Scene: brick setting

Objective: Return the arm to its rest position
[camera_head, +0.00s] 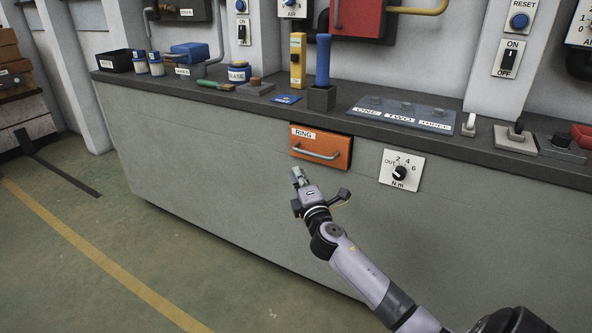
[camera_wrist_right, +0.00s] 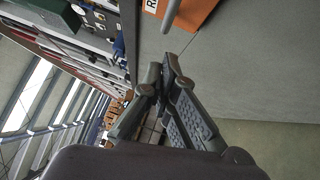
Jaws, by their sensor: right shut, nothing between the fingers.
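My right gripper (camera_head: 298,177) is in front of the grey bench, just below and left of the orange drawer labelled RING (camera_head: 320,147). In the right wrist view its two fingers (camera_wrist_right: 160,82) meet at the tips, with nothing between them. The drawer's orange front and part of its bar handle (camera_wrist_right: 172,12) show at the top of that view, apart from the fingers. My right arm reaches in from the lower right of the head view. My left gripper is in neither view.
The grey bench (camera_head: 230,150) carries a blue-handled tool in a black holder (camera_head: 321,98), a plate marked ONE, TWO, THREE (camera_head: 400,117) and a red tray (camera_head: 582,134). A dial panel (camera_head: 401,171) is on its front. The floor (camera_head: 110,240) at left is clear.

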